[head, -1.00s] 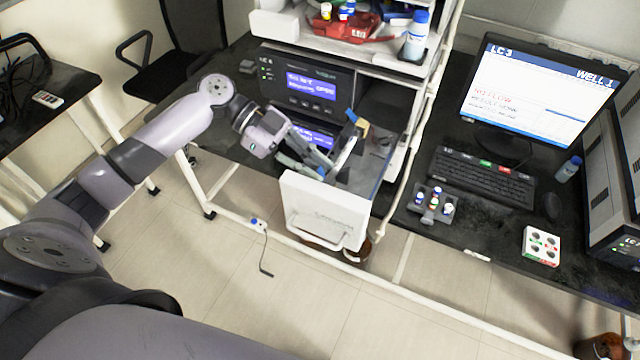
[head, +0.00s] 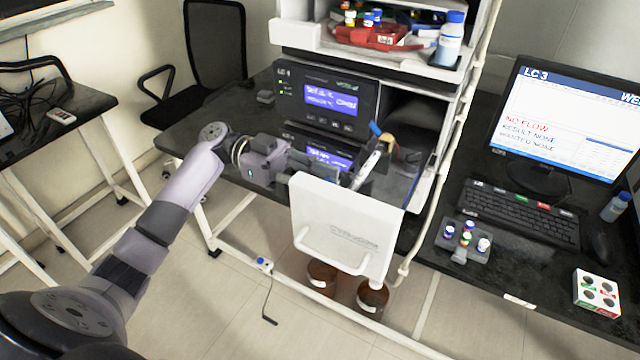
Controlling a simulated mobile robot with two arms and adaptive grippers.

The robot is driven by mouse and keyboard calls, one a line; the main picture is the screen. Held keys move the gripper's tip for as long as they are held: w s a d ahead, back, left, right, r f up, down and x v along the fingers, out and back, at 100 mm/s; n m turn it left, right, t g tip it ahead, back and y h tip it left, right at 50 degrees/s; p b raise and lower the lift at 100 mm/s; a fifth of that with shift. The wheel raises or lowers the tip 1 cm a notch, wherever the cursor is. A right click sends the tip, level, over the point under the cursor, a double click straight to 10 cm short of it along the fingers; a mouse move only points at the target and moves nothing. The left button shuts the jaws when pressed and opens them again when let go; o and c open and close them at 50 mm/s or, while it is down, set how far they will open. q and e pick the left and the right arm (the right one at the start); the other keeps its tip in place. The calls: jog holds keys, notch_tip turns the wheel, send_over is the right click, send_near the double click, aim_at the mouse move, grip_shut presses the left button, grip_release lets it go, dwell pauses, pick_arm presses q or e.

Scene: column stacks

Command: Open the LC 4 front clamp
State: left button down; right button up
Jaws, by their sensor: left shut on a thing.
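The LC instrument (head: 352,92) stands on the black bench with two lit blue displays; its small label is hard to read. Its white-fronted drawer (head: 345,215) is pulled out toward me. Inside it a pale, slanted column (head: 368,168) shows, with a blue lever (head: 375,129) and a tan piece (head: 387,142) at its far upper end. My left gripper (head: 322,166) reaches in from the left just behind the drawer front. It is shut on what appears to be the front clamp at the column's near end; the drawer front and fingers mostly hide that contact. My right gripper is out of view.
A white shelf (head: 400,58) with a red tray (head: 375,36) and a bottle (head: 448,40) sits above. Two brown bottles (head: 372,297) stand below the drawer. A monitor (head: 565,125), keyboard (head: 520,212) and vial rack (head: 463,243) occupy the right bench.

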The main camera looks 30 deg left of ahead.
pick_arm(q)
jog(key=c, duration=1.5)
grip_release()
jog(key=a, duration=1.2)
jog(key=shift+w+f, duration=0.1)
jog(key=shift+w, duration=0.1)
